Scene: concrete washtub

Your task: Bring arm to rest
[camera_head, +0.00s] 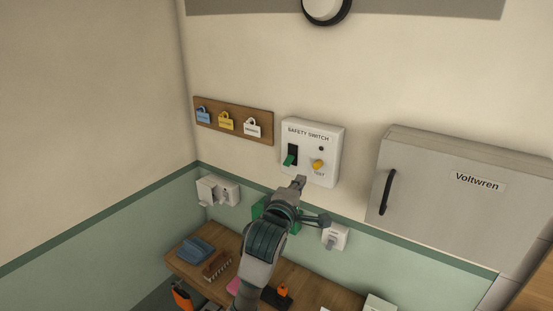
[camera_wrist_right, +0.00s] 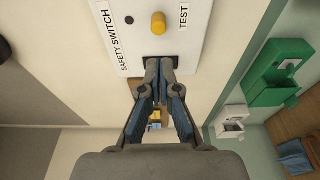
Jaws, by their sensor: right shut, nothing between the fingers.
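My right arm rises from the bottom of the head view, and its gripper (camera_head: 299,183) is in front of the lower edge of the white safety switch box (camera_head: 329,145). The box has a green lever (camera_head: 290,159) in a black slot and a yellow test knob (camera_head: 318,165). In the wrist view my right gripper (camera_wrist_right: 158,66) is shut and empty, its tips overlapping the box's black slot. The yellow knob (camera_wrist_right: 158,23) shows clear of the fingers there; the green lever cannot be made out. Contact with the box cannot be told. My left gripper is not in view.
A wooden board (camera_head: 238,127) with padlock tags hangs left of the box, a grey Voltwren cabinet (camera_head: 430,180) right. A green wall box (camera_wrist_right: 280,75) is partly behind my arm. Below, a wooden shelf (camera_head: 190,270) holds several items. The upper left wall is bare.

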